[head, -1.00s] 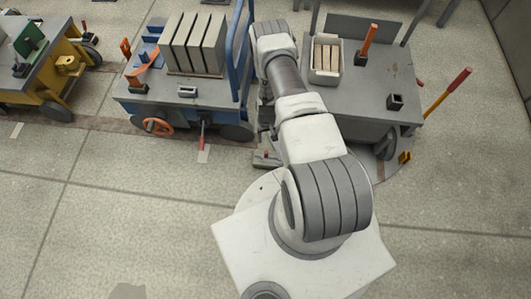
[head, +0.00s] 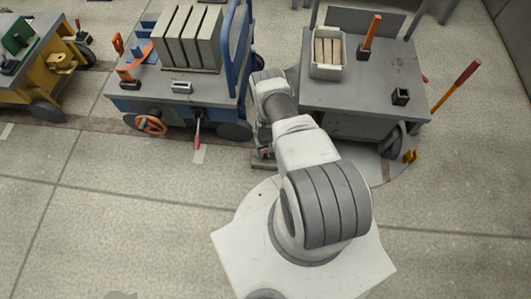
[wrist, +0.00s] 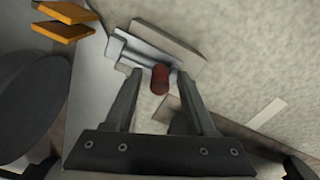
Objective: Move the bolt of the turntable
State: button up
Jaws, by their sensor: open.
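The bolt (wrist: 160,50) is a grey metal block on a flat plate, with a red knob (wrist: 159,80) standing up from it. In the wrist view the knob lies between the two fingers of my gripper (wrist: 157,92), which are open on either side of it; I cannot tell how far above it they are. In the head view the bolt (head: 263,154) is a small piece on the floor at the turntable's left edge, partly hidden by my arm. The turntable (head: 368,172) is a pale round plate under the right cart. My gripper is hidden in the head view.
A grey cart (head: 365,85) stands on the turntable, carrying a white box (head: 328,70) of blocks. A blue cart (head: 170,100) with grey slabs stands close on the left. Orange brackets (wrist: 62,22) show in the wrist view. The front floor is open.

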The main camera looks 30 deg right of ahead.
grip_shut()
dwell(1.4)
